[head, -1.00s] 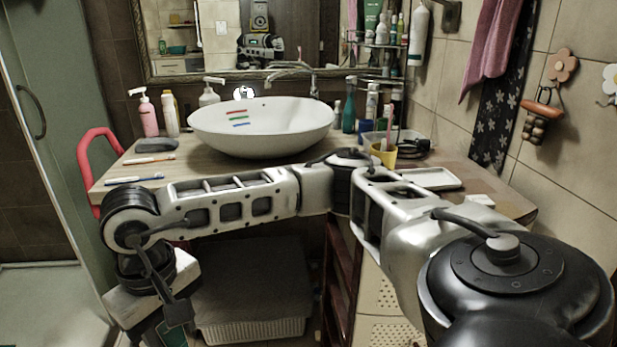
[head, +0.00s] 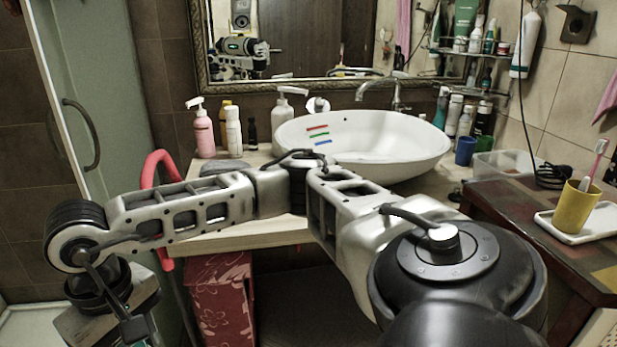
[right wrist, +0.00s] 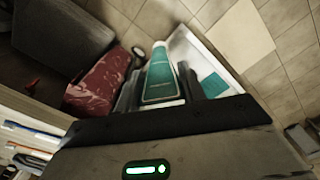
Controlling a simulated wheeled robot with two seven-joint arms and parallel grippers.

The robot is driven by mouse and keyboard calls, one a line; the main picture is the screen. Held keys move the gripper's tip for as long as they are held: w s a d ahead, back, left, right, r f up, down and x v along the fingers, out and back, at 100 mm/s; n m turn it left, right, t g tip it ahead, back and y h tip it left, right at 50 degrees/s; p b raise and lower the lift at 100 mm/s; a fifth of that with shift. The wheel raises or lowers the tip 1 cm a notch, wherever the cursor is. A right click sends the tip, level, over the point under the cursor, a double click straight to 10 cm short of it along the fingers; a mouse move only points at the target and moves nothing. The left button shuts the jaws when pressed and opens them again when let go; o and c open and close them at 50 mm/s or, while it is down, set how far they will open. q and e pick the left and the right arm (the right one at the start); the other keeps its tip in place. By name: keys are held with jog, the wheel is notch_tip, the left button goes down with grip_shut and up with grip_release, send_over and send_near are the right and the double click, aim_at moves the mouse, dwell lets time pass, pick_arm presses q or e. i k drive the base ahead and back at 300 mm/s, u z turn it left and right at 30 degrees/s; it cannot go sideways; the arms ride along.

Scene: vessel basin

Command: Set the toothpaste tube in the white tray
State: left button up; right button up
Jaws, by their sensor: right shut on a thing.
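My right gripper (right wrist: 161,78) is shut on the toothpaste tube (right wrist: 163,88), a teal tube that shows between its two fingers in the right wrist view. In the head view my right arm crosses from lower right to lower left. Its hand is cut off by the bottom edge there, so the tube does not show. The white tray (head: 547,222) lies on the dark wooden top at the right of the head view, far from the right hand. A yellow cup (head: 578,207) holding a toothbrush seems to stand in it. My left gripper is out of view.
The white basin (head: 365,150) stands on the counter, with bottles left and right of it. A clear box (head: 503,165) and a dark coil (head: 553,175) sit behind the tray. A red handle (head: 150,175) and a red patterned box (head: 222,300) are near my arm.

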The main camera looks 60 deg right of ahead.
aim_at(595, 222)
jog(key=i, duration=0.1)
jog(key=z, duration=1.4)
